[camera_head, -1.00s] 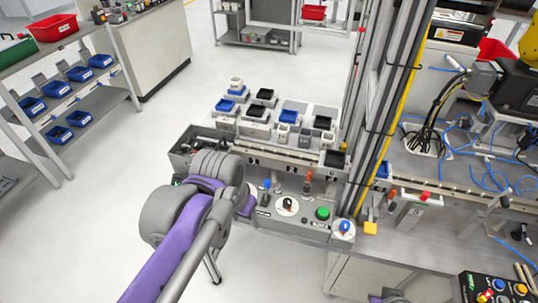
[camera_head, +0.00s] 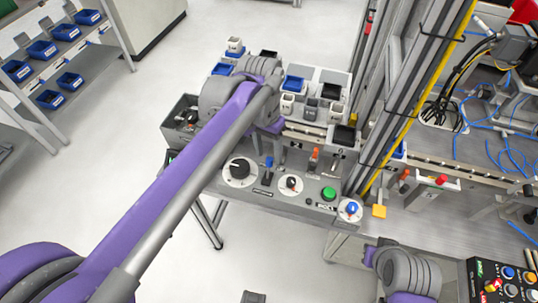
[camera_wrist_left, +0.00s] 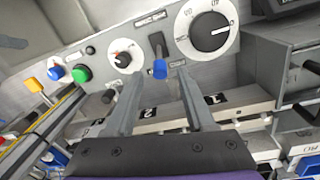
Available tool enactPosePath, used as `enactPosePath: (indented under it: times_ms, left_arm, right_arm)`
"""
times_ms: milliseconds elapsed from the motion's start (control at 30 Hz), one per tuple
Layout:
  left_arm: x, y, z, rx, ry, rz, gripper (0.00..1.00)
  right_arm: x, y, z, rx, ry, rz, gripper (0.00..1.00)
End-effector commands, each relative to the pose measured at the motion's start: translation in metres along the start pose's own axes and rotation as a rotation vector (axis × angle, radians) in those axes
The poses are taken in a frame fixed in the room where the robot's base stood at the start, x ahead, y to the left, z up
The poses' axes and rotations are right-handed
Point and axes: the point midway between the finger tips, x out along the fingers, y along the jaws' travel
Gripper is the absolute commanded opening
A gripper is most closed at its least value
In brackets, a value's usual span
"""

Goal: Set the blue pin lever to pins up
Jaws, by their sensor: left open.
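The blue pin lever (camera_head: 268,162) stands on the grey control panel (camera_head: 262,197), between a large white dial and a smaller dial. In the left wrist view its blue tip (camera_wrist_left: 160,69) shows at the end of a dark slot. My left gripper (camera_wrist_left: 158,77) is open, with one finger on each side of the lever tip in that view. I cannot tell whether a finger touches it. In the head view my left arm (camera_head: 190,165) reaches over the panel's back left and its fingers are hard to make out. My right arm (camera_head: 405,270) shows at the lower right, its gripper out of view.
Near the lever are the large dial (camera_head: 240,171), the smaller dial (camera_head: 291,184), a green button (camera_head: 329,193), a blue knob (camera_head: 350,209) and an orange-tipped lever (camera_head: 314,158). Small bins (camera_head: 288,104) stand behind the panel. A metal column (camera_head: 405,95) rises at right.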

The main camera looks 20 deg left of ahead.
Motion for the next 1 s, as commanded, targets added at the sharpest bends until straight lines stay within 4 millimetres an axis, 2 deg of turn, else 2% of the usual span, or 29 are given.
enactPosePath:
  times_ms: [200,500,800,1000]
  left_arm:
    - [0.018,0.0,0.0,0.0,0.0,0.0,0.54]
    - [0.019,0.0,0.0,0.0,0.001,0.0,0.52]
    - [0.019,0.0,0.0,0.0,0.001,0.0,0.0]
    - [0.019,0.0,0.0,0.0,0.001,0.0,0.0]
  right_arm:
    - [0.001,0.0,0.001,0.0,-0.001,0.0,0.0]
    - [0.001,0.0,0.001,0.0,-0.001,0.0,0.0]
    - [0.001,0.0,0.001,0.0,-0.001,0.0,0.0]
    - [0.001,0.0,0.001,0.0,-0.001,0.0,0.0]
